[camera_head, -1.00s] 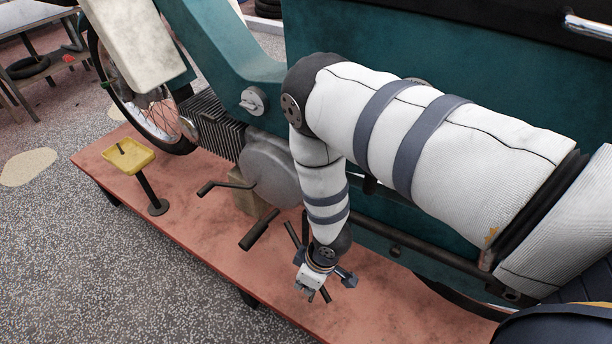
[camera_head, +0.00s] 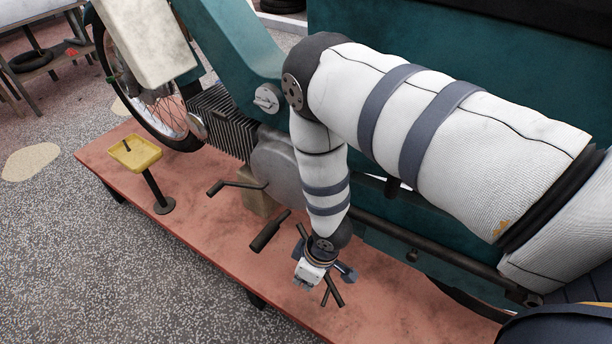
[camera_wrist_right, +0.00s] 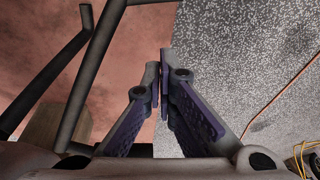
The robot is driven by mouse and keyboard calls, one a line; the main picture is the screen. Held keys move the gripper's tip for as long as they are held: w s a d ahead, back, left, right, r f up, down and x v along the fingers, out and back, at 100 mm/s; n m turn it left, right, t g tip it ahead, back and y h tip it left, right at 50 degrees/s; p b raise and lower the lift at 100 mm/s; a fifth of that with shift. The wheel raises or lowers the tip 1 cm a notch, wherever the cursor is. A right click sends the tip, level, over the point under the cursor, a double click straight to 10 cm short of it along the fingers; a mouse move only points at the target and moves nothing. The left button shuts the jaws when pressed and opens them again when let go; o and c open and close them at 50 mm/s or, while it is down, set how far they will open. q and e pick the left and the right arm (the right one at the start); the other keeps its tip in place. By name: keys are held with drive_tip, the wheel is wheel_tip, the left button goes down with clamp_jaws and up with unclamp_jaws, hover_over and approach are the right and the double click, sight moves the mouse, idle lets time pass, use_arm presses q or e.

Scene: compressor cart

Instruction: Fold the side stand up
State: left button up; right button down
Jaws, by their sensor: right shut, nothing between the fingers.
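The side stand looks to be the dark thin bar (camera_head: 334,291) below the motorcycle, reaching down over the red platform. My right gripper (camera_head: 308,285) is low beside it, in front of part of it. In the right wrist view the right gripper (camera_wrist_right: 161,80) has its fingertips together, with nothing between them. Dark bars (camera_wrist_right: 92,75) pass just left of the fingers there, apart from the tips; I cannot tell for certain which one is the stand. My left gripper is not in view.
The teal motorcycle (camera_head: 225,45) stands on the red platform (camera_head: 215,255). A black footpeg (camera_head: 268,232) and a bent pedal lever (camera_head: 235,185) stick out left of my gripper. A yellow tray on a post (camera_head: 135,153) stands further left. Speckled floor lies in front, clear.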

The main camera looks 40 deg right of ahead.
drive_tip(key=w+a+p+v, duration=0.1)
drive_tip(key=v, duration=0.5)
drive_tip(key=shift+s+d+r, duration=0.4)
drive_tip(key=shift+d+r, duration=0.1)
drive_tip(key=shift+r, duration=0.05)
